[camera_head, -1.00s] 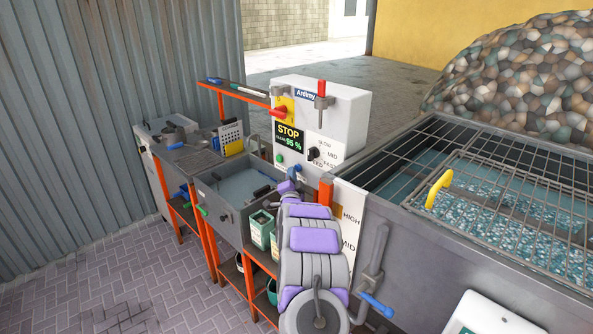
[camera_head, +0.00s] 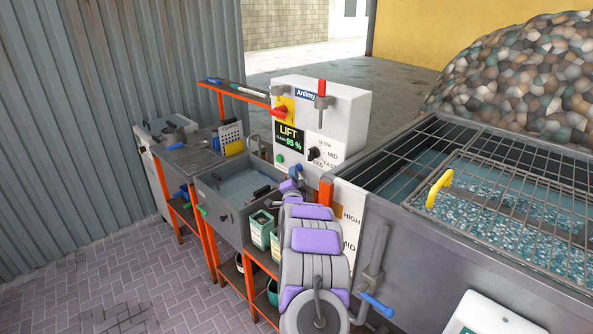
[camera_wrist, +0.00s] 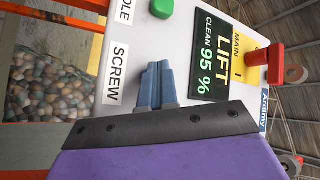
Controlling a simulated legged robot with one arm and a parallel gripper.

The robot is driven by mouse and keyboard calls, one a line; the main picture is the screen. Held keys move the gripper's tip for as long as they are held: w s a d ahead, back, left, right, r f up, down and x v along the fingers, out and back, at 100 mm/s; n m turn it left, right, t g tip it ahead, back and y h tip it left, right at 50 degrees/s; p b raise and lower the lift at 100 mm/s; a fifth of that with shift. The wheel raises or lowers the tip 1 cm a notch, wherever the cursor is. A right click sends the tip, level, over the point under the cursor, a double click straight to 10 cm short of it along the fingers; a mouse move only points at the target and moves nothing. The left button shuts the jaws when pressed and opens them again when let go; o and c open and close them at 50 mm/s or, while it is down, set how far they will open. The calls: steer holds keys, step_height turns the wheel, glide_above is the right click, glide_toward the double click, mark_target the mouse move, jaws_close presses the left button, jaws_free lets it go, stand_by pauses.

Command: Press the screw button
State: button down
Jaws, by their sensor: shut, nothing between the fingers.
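The white control box (camera_head: 346,104) carries a display (camera_head: 289,137) that reads LIFT, CLEAN 95 %. In the wrist view the SCREW label (camera_wrist: 116,73) lies left of my gripper (camera_wrist: 158,72), and the display (camera_wrist: 213,60) lies right of it. The two blue-grey fingers are together, with nothing held, and point at the panel beside the label. The screw button itself is hidden, apparently behind the fingers; I cannot tell whether they touch it. In the head view my gripper (camera_head: 294,172) is at the lower part of the box.
A green button (camera_wrist: 161,8) is near my fingers, by a partly cut-off label. A red switch (camera_wrist: 267,63) sits beyond the display. A black knob (camera_head: 314,154) is on the box front. A sink (camera_head: 238,190) stands left, and a grated tank (camera_head: 400,200) right.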

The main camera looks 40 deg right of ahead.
steer(key=shift+a, duration=0.15)
steer(key=shift+s+a, duration=0.1)
steer(key=shift+a, duration=0.6)
steer(key=a, duration=0.5)
steer(key=shift+s, duration=0.2)
stand_by(0.9)
